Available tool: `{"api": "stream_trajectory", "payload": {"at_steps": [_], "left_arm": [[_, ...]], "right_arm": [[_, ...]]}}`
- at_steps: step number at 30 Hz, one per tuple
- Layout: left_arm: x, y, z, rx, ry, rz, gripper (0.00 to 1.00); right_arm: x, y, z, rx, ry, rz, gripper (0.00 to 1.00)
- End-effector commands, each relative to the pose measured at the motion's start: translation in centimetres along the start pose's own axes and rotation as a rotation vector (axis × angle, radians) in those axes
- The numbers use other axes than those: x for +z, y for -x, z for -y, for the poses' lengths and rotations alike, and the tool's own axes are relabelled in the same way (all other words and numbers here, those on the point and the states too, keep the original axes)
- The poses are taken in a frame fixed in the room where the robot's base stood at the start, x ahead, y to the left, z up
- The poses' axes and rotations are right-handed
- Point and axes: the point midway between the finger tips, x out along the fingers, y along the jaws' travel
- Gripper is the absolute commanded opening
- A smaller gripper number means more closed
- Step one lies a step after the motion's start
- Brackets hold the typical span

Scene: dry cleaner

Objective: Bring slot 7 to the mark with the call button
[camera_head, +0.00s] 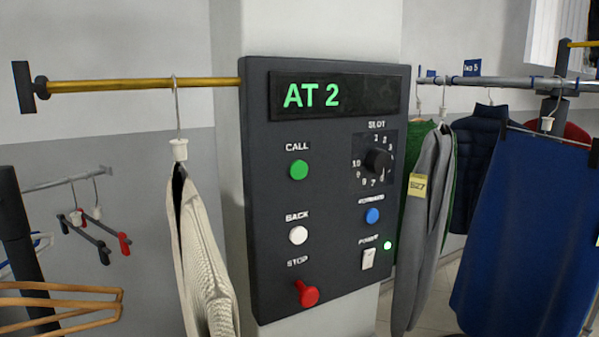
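A dark control panel (258,190) on a light column fills the middle of the head view. Its display (335,95) reads "AT 2" in green. The green CALL button (299,170) is at upper left of the panel. The SLOT dial (377,161) is a black knob ringed by numbers; I cannot tell which number it points to. Below are a white BACK button (298,235), a blue button (372,215), a red STOP button (307,293) and a white switch (368,258) beside a lit green lamp (387,245). Neither of my grippers is in view.
Garments hang on a metal rail (500,83) at right, including a grey one with a yellow tag (417,185) and a blue one (525,220). A cream knit garment (200,255) hangs from a yellow bar (130,85) left of the panel. Empty hangers (60,300) are at far left.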

Motion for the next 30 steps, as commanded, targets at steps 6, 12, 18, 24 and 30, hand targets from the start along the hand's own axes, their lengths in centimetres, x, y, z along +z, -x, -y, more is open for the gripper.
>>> {"api": "stream_trajectory", "payload": {"at_steps": [6, 12, 18, 24, 30], "left_arm": [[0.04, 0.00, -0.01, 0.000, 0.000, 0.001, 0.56], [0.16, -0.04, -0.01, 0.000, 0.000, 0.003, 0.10], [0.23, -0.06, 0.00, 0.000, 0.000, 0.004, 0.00], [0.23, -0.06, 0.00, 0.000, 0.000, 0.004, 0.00], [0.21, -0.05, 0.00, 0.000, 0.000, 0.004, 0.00]], "right_arm": [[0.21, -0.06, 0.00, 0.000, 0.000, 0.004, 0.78], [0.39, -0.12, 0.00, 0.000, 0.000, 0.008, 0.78], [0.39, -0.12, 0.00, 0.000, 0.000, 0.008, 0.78], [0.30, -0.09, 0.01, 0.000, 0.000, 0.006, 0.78], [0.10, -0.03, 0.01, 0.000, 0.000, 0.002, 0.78]]}}
